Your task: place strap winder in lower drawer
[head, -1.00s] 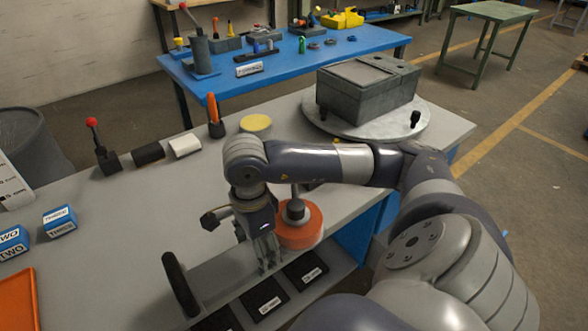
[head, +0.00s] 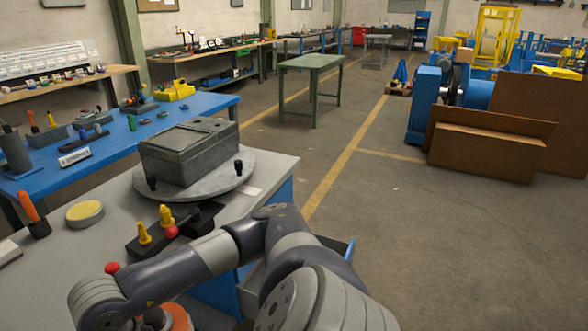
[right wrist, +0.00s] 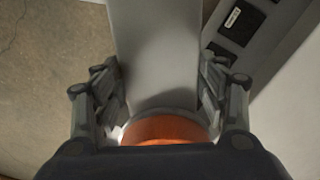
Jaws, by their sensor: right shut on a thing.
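An orange round thing, which I take to be the strap winder, shows at the bottom edge of the head view (head: 180,317), mostly cut off and hidden by my right arm. In the right wrist view, its orange side and grey rim (right wrist: 165,130) sit between the fingers of my right gripper (right wrist: 160,95), which is shut on it. A blue-edged drawer or box (head: 349,250) juts from the bench's right side, partly behind my right arm. I cannot tell whether it is the lower drawer. My left gripper is out of view.
A grey housing (head: 188,150) stands on a round plate (head: 225,183) at the bench corner. Yellow-topped pieces (head: 145,233) and a red knob (head: 172,231) lie near my right arm. A tray with labelled black pads (right wrist: 238,22) shows in the wrist view.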

